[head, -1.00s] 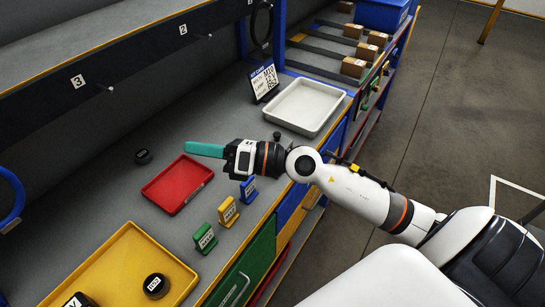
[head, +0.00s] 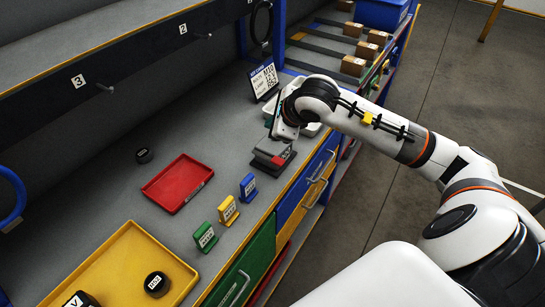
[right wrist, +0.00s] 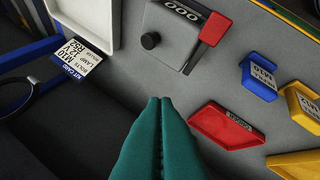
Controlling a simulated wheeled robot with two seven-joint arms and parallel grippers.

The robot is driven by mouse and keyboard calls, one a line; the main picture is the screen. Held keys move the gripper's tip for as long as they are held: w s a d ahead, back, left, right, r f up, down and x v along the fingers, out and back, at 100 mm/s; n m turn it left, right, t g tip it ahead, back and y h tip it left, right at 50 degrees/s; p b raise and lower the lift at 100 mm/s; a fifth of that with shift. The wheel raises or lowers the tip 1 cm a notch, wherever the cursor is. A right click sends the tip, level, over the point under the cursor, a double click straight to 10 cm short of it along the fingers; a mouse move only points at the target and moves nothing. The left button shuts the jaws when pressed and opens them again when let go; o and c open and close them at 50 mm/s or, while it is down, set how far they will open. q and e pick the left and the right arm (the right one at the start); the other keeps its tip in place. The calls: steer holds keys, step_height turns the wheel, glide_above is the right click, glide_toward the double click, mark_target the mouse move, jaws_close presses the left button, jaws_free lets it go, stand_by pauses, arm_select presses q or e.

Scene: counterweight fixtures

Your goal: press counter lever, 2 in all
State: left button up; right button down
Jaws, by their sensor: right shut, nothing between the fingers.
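The counter (head: 270,153) is a grey box on the bench, between the white tray and the blue stand. Its red lever (head: 283,159) is on its right side. In the right wrist view the counter (right wrist: 178,45) shows a black knob, a display that seems to read 000, and the red lever (right wrist: 213,30) standing off one side. My right gripper (head: 277,118) is above the bench just behind the counter, apart from it. Its teal fingers (right wrist: 160,101) are shut and empty in the right wrist view; in the head view they are mostly hidden. My left gripper is out of view.
A red tray (head: 161,196), a yellow tray (head: 126,232) and green, yellow and blue label stands (head: 248,185) are on the bench. The white tray (right wrist: 66,36) is partly hidden behind my right arm in the head view. A kit card (head: 264,78) stands behind.

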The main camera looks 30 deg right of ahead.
steer(key=b, duration=0.4)
glide_above(275, 160)
step_height(275, 160, down, 8)
steer(key=shift+w+a+r, duration=0.1)
steer(key=shift+r, duration=0.05)
steer(key=shift+f+b, duration=0.5)
steer(key=shift+b, duration=0.1)
stand_by(1.3)
steer(key=shift+f+b, duration=0.4)
steer(key=shift+b, duration=0.4)
